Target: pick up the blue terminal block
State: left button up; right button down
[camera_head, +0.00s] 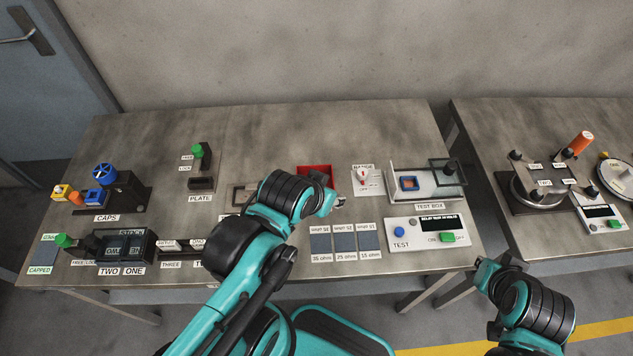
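The other (95,198) is at the left, by the black CAPS stand. My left gripper (339,202) is over the middle of the table, left of the test box and apart from both pieces. It is small and partly hidden by its own wrist, so its opening is unclear. My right gripper (484,272) is low, off the table's front right corner, away from both; its finger state is unclear.
A red tray (316,169) lies behind my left wrist. Grey pads (345,242) and a tester panel (428,231) lie toward the front. A black STOCK rack (125,247) stands front left. A second table (480,125) stands to the right, across a gap.

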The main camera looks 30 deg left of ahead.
aim_at(94, 196)
jog(key=u, duration=2.75)
jog(key=i+j, duration=0.2)
jog(key=j, duration=0.2)
jog(key=i+j, duration=0.25)
jog(key=j+z, duration=0.1)
jog(key=z, duration=0.3)
jog(key=j+z, duration=0.1)
jog(key=z, duration=0.3)
jog(key=j+z, duration=0.15)
jog(key=z, duration=0.25)
jog(key=j+z, duration=0.1)
jog(key=z, duration=0.3)
jog(key=i+j+z, duration=0.3)
jog(key=i+j, duration=0.1)
jog(key=j, duration=0.05)
